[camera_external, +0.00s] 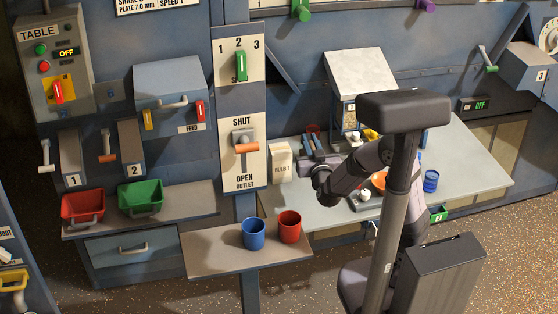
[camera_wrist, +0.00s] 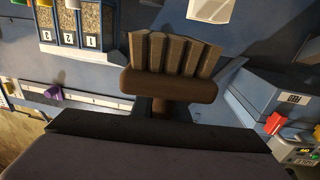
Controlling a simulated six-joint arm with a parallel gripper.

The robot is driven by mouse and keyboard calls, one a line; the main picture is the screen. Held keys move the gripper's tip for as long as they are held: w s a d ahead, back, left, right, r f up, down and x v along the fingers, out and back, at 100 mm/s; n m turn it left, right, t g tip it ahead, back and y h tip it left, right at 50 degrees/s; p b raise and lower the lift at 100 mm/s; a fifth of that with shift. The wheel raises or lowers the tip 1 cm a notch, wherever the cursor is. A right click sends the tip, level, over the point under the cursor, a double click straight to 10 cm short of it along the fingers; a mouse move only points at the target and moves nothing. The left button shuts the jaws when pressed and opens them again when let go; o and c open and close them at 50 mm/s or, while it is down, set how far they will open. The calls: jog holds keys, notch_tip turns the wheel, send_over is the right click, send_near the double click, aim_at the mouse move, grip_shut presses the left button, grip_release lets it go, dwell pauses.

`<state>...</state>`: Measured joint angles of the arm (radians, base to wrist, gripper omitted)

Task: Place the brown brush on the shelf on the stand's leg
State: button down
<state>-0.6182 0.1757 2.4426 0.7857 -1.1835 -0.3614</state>
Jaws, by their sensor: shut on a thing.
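My gripper (camera_wrist: 160,107) is shut on the brown brush (camera_wrist: 168,84) at its handle. In the wrist view the brush's block and several light brown bristle tufts stand above the jaws. In the external view my gripper (camera_external: 318,172) is near the white box by the post, above the left part of the worktable; the brush cannot be made out there. A small shelf (camera_external: 210,262) is fixed to the blue post (camera_external: 250,290), below the SHUT/OPEN outlet panel. It seems to be the stand's leg shelf.
A blue cup (camera_external: 253,234) and a red cup (camera_external: 289,227) stand on the shelf, whose left part is bare. The outlet lever (camera_external: 246,147) juts out above. Red (camera_external: 82,206) and green (camera_external: 141,197) bins sit to the left. The worktable (camera_external: 470,165) holds several small items.

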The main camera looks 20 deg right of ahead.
notch_tip(320, 180, up, 12)
jog(key=p, duration=1)
jog(key=shift+r, duration=0.15)
notch_tip(320, 180, down, 18)
jog(key=b, duration=1.7)
jog(key=shift+f+b, duration=0.2)
jog(key=shift+b, duration=0.2)
jog(key=shift+f+b, duration=0.85)
jog(key=shift+f, duration=3.9)
